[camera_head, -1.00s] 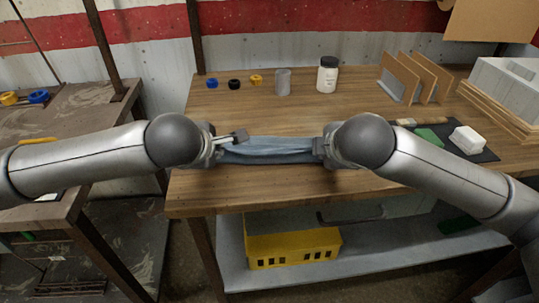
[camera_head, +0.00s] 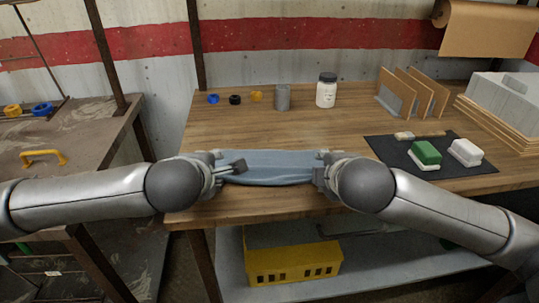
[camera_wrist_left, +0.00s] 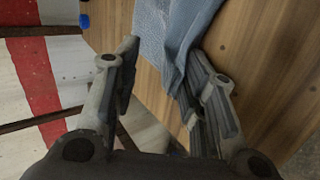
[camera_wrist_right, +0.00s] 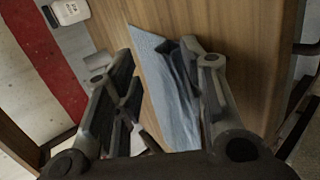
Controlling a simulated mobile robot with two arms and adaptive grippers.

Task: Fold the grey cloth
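The grey cloth (camera_head: 270,165) looks blue-grey and lies on the wooden table as a narrow strip near the front edge. A darker folded part runs along one side of it. My left gripper (camera_head: 232,172) is at its left end; in the left wrist view the fingers (camera_wrist_left: 165,62) stand apart, with the cloth (camera_wrist_left: 182,22) lying beyond and between them, close to one finger. My right gripper (camera_head: 322,178) is at its right end; in the right wrist view its fingers (camera_wrist_right: 160,62) are also apart, with the cloth (camera_wrist_right: 172,95) between them. The gripper pads partly hide both ends.
At the back stand small blue, black and yellow rings (camera_head: 235,99), a grey cylinder (camera_head: 282,97) and a white jar (camera_head: 326,92). To the right are a dark mat (camera_head: 398,152) with a green block (camera_head: 426,152) and white block (camera_head: 465,152), and a panel rack (camera_head: 408,92).

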